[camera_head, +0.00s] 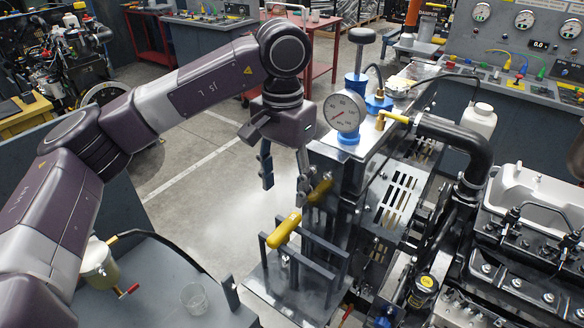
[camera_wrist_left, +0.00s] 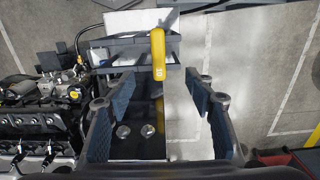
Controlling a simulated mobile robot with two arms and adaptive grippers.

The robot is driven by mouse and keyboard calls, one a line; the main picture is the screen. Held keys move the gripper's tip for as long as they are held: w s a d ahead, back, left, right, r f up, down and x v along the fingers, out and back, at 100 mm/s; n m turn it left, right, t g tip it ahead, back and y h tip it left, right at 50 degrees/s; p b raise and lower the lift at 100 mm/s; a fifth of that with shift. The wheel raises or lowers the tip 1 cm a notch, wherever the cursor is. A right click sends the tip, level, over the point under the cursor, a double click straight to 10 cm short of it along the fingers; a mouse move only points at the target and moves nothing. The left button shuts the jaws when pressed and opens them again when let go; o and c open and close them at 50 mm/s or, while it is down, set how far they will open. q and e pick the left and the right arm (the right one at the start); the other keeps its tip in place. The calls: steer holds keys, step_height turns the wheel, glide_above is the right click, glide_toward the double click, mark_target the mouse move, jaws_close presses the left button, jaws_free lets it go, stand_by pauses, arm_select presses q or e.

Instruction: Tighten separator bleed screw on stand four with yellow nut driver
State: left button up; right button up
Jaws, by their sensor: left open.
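A yellow-handled tool (camera_head: 284,230), likely the nut driver, rests in a dark slotted rack (camera_head: 318,262) on the side of the engine stand. It also shows in the left wrist view (camera_wrist_left: 158,62), ahead of the fingers. A second yellow shape (camera_head: 320,189) behind it may be its reflection in the shiny panel. My left gripper (camera_head: 285,184) is open and empty, above the rack and apart from the tool; its fingers (camera_wrist_left: 160,105) spread wide in the wrist view. A cream canister (camera_head: 99,263) with a red-handled tap may be the separator; no bleed screw is identifiable. My right gripper is not in view.
A pressure gauge on a blue pump (camera_head: 345,112) stands on the bench close right of my left gripper. A black pipe (camera_head: 455,142) and an engine (camera_head: 525,260) fill the right. A clear cup (camera_head: 195,298) stands at lower left. Open floor (camera_head: 200,160) lies behind my gripper.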

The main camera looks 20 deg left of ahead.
mark_target(285, 226)
arm_select(q)
steer(key=f+b, duration=0.1)
steer(key=s+f+b, duration=0.1)
steer(key=shift+f, duration=0.35)
step_height(285, 226, down, 3)
steer(key=shift+w+f+b, duration=0.15)
steer(key=shift+f+b, duration=0.05)
steer(key=shift+b, duration=0.65)
step_height(285, 226, down, 4)
steer(key=b, duration=0.3)
steer(key=shift+r, duration=0.25)
steer(key=shift+f+b, duration=0.5)
steer(key=shift+f, duration=0.05)
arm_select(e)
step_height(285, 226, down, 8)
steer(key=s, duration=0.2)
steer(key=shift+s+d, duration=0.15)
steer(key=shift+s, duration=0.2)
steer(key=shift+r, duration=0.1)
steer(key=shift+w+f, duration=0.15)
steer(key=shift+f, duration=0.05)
